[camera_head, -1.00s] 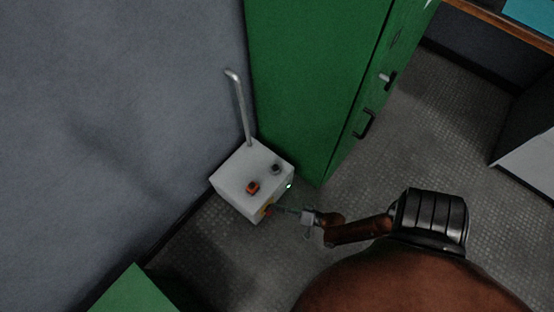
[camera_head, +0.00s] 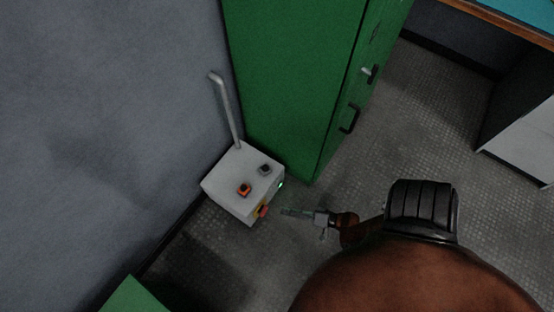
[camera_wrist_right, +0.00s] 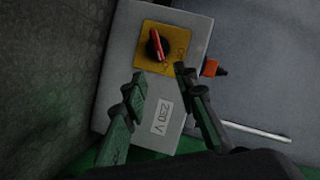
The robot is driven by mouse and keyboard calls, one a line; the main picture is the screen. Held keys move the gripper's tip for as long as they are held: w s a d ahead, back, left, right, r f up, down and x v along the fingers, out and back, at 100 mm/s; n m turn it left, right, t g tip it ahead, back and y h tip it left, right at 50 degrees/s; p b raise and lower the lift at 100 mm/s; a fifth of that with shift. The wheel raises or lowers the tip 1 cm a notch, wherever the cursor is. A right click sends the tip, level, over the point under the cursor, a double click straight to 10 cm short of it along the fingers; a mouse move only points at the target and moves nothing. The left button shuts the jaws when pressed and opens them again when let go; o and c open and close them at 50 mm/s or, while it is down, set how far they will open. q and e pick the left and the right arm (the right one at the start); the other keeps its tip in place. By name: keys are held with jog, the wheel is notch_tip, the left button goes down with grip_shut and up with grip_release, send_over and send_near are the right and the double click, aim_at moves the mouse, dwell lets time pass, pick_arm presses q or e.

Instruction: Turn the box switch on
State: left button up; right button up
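The plate's lettering is too small to read surely. My right gripper (camera_wrist_right: 160,80) is open and empty, its fingers pointing at the switch. In the head view the right gripper (camera_head: 286,211) is a little right of the switch, apart from it. My left gripper is not in view.
A green cabinet (camera_head: 290,80) stands close by. Floor (camera_head: 400,130) at right is clear.

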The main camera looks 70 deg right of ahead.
jog(key=shift+v, duration=1.7)
